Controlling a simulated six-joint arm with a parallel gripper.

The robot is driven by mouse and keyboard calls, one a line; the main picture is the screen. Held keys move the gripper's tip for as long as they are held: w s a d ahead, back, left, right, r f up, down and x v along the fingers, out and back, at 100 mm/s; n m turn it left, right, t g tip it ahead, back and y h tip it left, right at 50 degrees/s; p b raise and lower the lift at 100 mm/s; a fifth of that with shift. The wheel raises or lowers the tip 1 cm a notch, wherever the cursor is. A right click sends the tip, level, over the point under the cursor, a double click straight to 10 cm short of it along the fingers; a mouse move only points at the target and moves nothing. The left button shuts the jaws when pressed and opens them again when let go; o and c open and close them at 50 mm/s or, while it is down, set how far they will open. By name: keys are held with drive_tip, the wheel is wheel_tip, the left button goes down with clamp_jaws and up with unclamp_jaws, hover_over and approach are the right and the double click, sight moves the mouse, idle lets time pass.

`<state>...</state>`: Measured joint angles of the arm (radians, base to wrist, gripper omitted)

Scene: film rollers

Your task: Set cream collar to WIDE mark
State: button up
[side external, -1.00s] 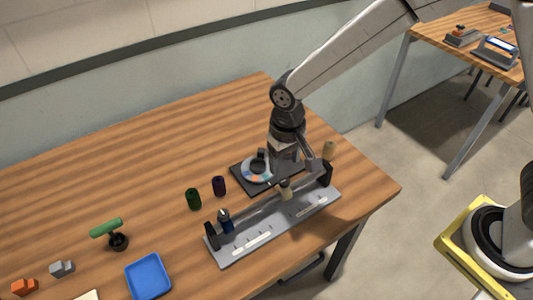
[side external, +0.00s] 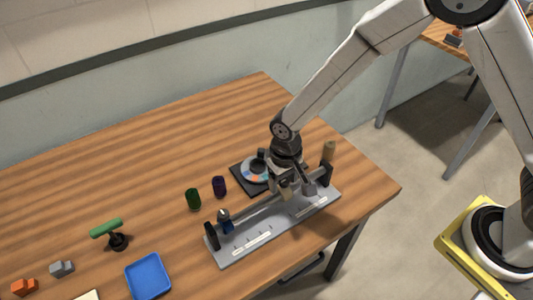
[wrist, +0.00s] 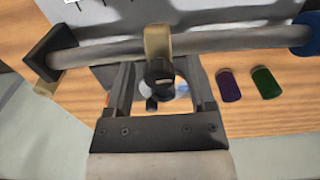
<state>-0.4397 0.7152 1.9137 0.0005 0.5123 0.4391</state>
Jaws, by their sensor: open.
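The cream collar (side external: 285,194) sits on the grey rod of the roller stand, towards its right end. In the wrist view the cream collar (wrist: 157,40) has a black knob (wrist: 158,72) pointing towards my gripper. My gripper (wrist: 161,75) is open, with one finger on each side of the knob and the collar just beyond the fingertips. In the side view my gripper (side external: 295,188) is low over the rod at the collar and partly hides it. Pale marked strips (side external: 251,243) lie on the stand's base; I cannot read the WIDE mark.
A blue collar (side external: 226,224) sits near the rod's left end. A dark plate with a coloured dial (side external: 254,170) lies behind the rod. Green (side external: 193,199), purple (side external: 219,187) and tan (side external: 329,151) rollers stand nearby. A blue tray (side external: 148,276) is at the front left.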

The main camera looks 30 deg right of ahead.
drive_tip(key=shift+f, duration=0.2)
clamp_jaws()
idle(1.4)
